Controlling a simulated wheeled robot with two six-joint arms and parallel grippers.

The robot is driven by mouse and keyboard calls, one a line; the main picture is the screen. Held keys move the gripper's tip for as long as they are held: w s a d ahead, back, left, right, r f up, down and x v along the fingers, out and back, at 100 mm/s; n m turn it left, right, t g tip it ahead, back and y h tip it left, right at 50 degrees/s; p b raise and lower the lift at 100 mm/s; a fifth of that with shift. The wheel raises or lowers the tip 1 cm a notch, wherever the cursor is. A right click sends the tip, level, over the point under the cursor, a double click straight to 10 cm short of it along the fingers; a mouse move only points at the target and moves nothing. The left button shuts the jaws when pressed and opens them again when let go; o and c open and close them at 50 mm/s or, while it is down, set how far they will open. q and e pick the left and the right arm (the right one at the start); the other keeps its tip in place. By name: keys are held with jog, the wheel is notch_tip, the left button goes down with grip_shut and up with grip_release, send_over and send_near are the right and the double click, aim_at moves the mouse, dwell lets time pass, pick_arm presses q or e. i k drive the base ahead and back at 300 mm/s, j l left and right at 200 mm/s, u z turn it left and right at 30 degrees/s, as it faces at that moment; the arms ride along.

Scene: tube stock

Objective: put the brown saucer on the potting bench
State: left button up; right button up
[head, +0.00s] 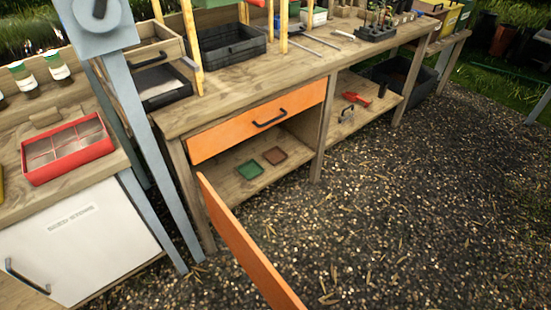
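The brown saucer (275,155) is a small square dish. It lies flat on the cupboard's inner shelf (235,188), just right of a green saucer (250,170) of like shape. The cupboard's orange door (245,245) stands open, swung out toward me, so the saucer shows through the opening. The potting bench (310,68) is the wooden worktop above, with an orange drawer front (258,121) below it that looks shut. Neither of my grippers is in view.
A black tray (228,42), yellow posts (192,48) and thin rods stand on the bench's back and left. The bench's front strip is mostly clear. A grey post (150,130) stands left. A red divided tray (66,149) sits on the left counter. Gravel (400,210) is open in front.

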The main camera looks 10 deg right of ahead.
aim_at(346, 26)
jog(key=l+u, duration=0.3)
jog(key=l, duration=0.3)
jog(key=k+l+u, duration=0.15)
jog(key=l+u, duration=0.2)
jog(key=l, duration=0.25)
jog(key=i+l+u, duration=0.15)
jog(key=l+u, duration=0.25)
jog(key=l, duration=0.35)
jog(key=l+u, duration=0.4)
jog(key=l, duration=0.35)
jog(key=l+u, duration=0.4)
jog(key=l, duration=0.4)
jog(key=k+l+u, duration=0.2)
jog(key=l+u, duration=0.2)
jog(key=l, duration=0.3)
